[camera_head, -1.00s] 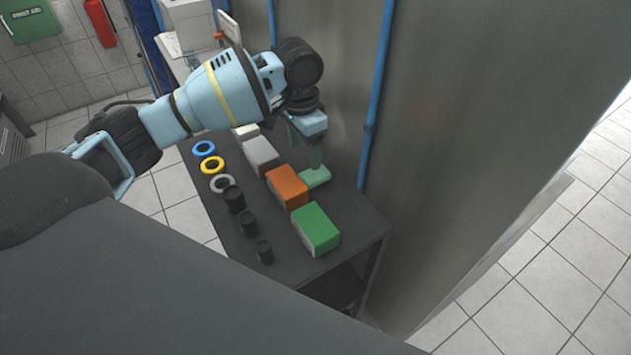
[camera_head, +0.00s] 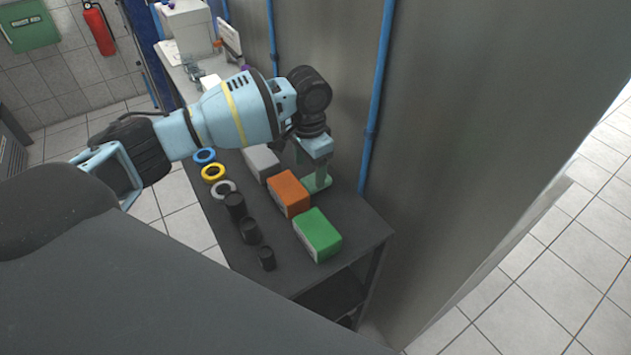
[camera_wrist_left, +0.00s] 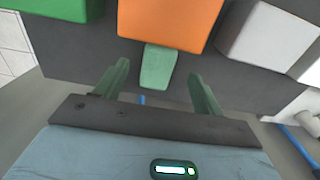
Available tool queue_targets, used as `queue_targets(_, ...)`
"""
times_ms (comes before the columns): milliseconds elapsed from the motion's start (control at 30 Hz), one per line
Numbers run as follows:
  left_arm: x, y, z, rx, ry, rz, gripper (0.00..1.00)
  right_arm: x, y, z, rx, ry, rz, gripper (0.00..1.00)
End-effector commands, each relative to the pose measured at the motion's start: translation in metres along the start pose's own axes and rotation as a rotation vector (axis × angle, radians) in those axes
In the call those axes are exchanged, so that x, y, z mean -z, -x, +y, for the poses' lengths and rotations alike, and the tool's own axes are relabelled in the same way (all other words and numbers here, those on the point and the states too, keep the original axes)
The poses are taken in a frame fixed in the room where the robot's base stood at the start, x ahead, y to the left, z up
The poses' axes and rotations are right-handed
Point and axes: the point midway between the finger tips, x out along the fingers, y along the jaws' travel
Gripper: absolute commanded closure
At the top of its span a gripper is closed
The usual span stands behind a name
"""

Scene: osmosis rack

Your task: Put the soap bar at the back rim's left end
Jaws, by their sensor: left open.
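The soap bar is a small pale green block on the dark bench top (camera_head: 350,228), beside the orange box (camera_head: 288,192) on the wall side. In the left wrist view the soap bar (camera_wrist_left: 158,67) lies between the lines of the two green fingers, close to the orange box (camera_wrist_left: 168,22); I cannot tell whether they touch. My left gripper (camera_wrist_left: 159,72) is open and empty, its fingers apart on either side of the bar. My right gripper is not in view.
A green box (camera_head: 318,235) and a grey box (camera_head: 262,161) flank the orange one. Blue, yellow and grey rings (camera_head: 223,189) and several black cylinders (camera_head: 235,207) line the other side. A metal wall with a blue pipe (camera_head: 374,110) stands close behind the gripper.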

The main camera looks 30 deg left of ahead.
Motion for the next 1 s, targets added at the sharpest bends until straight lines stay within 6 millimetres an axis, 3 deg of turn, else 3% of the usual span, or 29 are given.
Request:
queue_targets(233, 0.001, -0.034, 0.002, -0.001, -0.001, -0.003, 0.31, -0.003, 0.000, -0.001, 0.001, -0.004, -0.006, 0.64)
queue_targets(533, 0.001, -0.037, 0.001, 0.000, -0.001, -0.001, 0.31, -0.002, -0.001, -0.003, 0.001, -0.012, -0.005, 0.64)
queue_targets(900, 0.001, -0.037, 0.001, 0.000, -0.001, 0.000, 0.78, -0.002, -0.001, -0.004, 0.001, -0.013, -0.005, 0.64)
queue_targets(1000, 0.001, -0.037, 0.001, 0.000, -0.001, 0.000, 0.84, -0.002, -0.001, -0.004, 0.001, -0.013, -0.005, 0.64)
